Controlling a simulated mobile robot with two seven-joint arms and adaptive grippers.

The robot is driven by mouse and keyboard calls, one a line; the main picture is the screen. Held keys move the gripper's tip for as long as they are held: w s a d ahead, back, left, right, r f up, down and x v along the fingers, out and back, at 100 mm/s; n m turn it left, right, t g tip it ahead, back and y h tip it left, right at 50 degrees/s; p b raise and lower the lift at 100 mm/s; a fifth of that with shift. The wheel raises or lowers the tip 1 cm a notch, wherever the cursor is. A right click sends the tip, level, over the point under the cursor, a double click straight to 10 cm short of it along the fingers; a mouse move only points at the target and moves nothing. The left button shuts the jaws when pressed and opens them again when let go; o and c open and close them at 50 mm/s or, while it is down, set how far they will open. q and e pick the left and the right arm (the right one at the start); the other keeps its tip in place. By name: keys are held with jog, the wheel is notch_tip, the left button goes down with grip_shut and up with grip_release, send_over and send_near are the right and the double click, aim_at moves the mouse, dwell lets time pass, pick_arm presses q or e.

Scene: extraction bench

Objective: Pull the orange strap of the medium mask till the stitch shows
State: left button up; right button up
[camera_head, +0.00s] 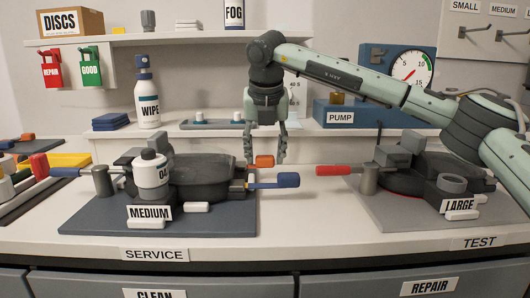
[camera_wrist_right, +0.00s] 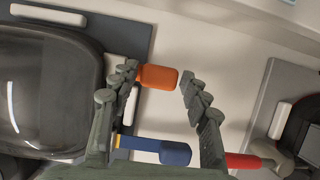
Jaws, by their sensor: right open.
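The medium mask (camera_head: 205,172) is dark with a clear visor and lies on a dark blue mat behind the MEDIUM label (camera_head: 150,212). Its orange strap (camera_head: 264,161) ends in a tab at the mask's right side. In the right wrist view the orange tab (camera_wrist_right: 158,77) lies between my fingers, its left end close to one finger and a small gap to the other. My right gripper (camera_head: 266,156) points down and is open around the tab. No stitch shows on the orange strap. My left gripper is out of view.
A blue tab (camera_head: 275,181) lies just in front of the orange one. A red handle (camera_head: 333,170) sticks out from the large mask's stand on the right. The shelf (camera_head: 220,130) is behind. Bench front is clear.

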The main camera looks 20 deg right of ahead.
jog(key=shift+c, duration=0.4)
grip_shut()
jog(key=shift+d, duration=0.2)
jog(key=d, duration=0.2)
jog(key=s+d+b, duration=0.1)
jog(key=d, duration=0.1)
jog(key=shift+s, duration=0.15)
jog(key=shift+o, duration=0.4)
grip_release()
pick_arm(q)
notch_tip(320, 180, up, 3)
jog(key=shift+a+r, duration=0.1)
pick_arm(e)
jog(key=v, duration=1.2)
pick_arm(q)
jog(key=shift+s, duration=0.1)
pick_arm(e)
jog(key=shift+f, duration=0.1)
